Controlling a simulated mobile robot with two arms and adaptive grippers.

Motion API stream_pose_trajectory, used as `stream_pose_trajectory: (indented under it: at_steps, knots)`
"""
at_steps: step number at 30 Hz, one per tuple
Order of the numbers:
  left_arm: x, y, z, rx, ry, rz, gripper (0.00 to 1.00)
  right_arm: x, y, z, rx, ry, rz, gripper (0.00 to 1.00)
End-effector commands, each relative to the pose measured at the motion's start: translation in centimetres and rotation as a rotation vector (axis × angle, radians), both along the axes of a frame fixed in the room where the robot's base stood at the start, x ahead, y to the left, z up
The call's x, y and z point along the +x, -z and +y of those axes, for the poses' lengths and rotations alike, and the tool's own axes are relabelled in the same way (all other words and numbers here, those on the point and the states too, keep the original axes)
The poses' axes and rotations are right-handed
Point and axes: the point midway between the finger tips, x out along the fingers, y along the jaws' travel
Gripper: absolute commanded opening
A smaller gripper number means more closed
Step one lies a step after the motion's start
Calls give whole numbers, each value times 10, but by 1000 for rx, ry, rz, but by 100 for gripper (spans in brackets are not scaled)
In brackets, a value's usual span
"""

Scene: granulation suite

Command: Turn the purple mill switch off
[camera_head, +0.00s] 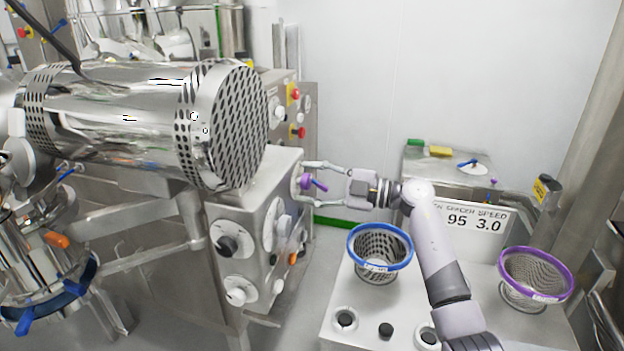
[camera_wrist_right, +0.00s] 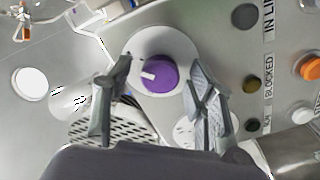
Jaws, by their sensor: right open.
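The purple mill switch (camera_head: 309,182) is a round knob on a pale round plate on the side of the steel machine cabinet. In the right wrist view the knob (camera_wrist_right: 158,77) shows a white mark on its left part. My right gripper (camera_head: 304,184) reaches in from the right with its fingers spread on either side of the knob. In the wrist view its two fingers (camera_wrist_right: 160,72) stand left and right of the knob with gaps, holding nothing. Whether a fingertip touches the plate cannot be told. My left gripper does not show.
A large perforated steel drum (camera_head: 225,125) sits above the cabinet. A blue-rimmed basket (camera_head: 380,232) and a purple-rimmed basket (camera_head: 536,262) stand on a pale bench below my right arm. An orange knob (camera_wrist_right: 311,68) and printed labels sit right of the switch.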

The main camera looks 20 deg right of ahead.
Motion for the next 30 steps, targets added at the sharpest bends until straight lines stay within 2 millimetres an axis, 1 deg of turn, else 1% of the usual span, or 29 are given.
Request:
stream_pose_trajectory:
  at_steps: [6,7,27,28,30]
  knots:
    - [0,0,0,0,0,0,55,0,0,0,0,0,0,51]
    - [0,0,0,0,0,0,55,0,0,0,0,0,0,50]
    - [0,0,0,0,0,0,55,0,1,0,0,0,0,5]
    - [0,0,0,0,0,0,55,0,1,0,-1,-1,0,3]
    - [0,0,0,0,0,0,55,0,1,0,-1,-1,0,3]
